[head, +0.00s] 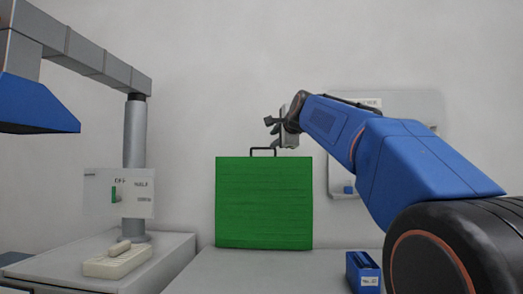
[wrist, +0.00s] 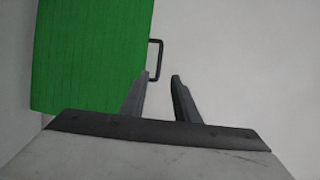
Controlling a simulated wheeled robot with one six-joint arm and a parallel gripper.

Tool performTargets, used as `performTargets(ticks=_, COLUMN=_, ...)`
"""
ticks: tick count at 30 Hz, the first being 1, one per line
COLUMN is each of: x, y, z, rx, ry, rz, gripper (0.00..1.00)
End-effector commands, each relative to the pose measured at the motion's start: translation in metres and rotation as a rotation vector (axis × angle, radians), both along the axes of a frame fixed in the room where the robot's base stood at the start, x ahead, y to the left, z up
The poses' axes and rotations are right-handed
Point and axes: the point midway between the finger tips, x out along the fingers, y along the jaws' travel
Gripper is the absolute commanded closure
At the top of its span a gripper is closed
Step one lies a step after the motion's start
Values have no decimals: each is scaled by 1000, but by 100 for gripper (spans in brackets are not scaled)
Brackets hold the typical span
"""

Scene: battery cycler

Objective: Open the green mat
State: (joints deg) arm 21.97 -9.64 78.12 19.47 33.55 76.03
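The green mat (head: 264,203) stands upright like a flat panel at the back of the counter, with a dark handle (head: 263,149) on its top edge. In the wrist view the mat (wrist: 90,55) fills the upper left, and its handle (wrist: 161,57) sticks out from its right edge. My gripper (head: 271,126) is above the handle and slightly to its right in the head view. In the wrist view my gripper (wrist: 161,78) has its two fingers apart with nothing between them. The handle lies just beyond the fingertips, its near end by the left finger. I cannot tell whether they touch.
A small blue box (head: 362,273) sits on the counter (head: 285,270) at the right front. A pale wall panel (head: 408,108) is partly behind my arm. At left, a grey post (head: 134,150) rises beside a beige device (head: 117,259). The counter before the mat is clear.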

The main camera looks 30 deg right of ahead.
Motion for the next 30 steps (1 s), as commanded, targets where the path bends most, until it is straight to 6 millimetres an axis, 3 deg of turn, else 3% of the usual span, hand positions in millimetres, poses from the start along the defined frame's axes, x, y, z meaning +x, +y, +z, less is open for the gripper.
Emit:
performTargets(ticks=18, x=106, y=-21, z=-21, rx=0, ry=2, rz=1, gripper=72)
performTargets(ticks=24, x=133, y=-26, z=-26, rx=0, ry=2, rz=1, gripper=72)
performTargets(ticks=30, x=147, y=-28, z=-28, rx=1, ry=2, rz=1, gripper=72)
